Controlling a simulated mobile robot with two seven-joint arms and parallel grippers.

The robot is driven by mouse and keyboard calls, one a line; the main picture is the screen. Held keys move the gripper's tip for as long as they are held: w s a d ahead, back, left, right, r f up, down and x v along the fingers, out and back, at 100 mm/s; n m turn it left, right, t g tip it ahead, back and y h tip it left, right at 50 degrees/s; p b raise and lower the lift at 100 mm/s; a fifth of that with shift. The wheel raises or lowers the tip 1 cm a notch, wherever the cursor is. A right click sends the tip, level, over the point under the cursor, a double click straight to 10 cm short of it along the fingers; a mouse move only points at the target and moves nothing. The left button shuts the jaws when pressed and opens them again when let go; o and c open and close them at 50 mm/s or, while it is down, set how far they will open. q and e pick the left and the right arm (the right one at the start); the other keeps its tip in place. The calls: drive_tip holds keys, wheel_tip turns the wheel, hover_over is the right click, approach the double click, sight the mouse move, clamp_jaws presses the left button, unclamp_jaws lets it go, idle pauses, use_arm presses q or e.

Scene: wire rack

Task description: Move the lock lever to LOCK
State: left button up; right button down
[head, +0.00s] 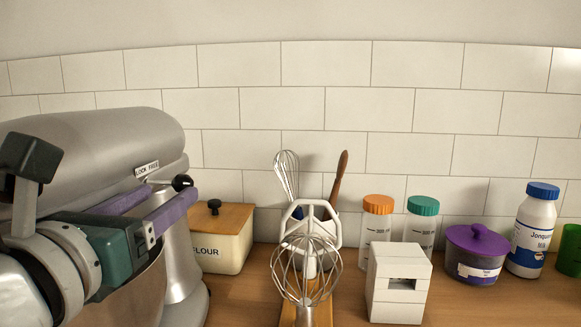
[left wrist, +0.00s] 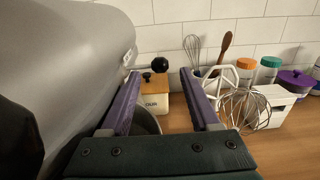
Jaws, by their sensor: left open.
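The grey stand mixer (head: 90,140) fills the left of the head view. Its lock lever, with a black ball knob (head: 181,182), sticks out to the right just below a white label (head: 147,168) reading LOCK and FREE. My left gripper (head: 168,191) has two purple fingers and is open and empty, its tips close to the lever. In the left wrist view the knob (left wrist: 160,64) shows between the two fingertips, a little beyond them. I cannot tell whether a finger touches the lever. The lever's root is partly hidden by a finger.
A flour box (head: 221,252) with a wooden lid stands behind the mixer. A wire whisk (head: 306,270), a white utensil holder (head: 325,228), a white block (head: 399,284), capped bottles (head: 377,220) and a purple-lidded pot (head: 474,262) stand to the right on the wooden counter, against a tiled wall.

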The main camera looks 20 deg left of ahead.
use_arm(q)
drive_tip(key=x, duration=0.9)
clamp_jaws()
idle(0.4)
idle(0.9)
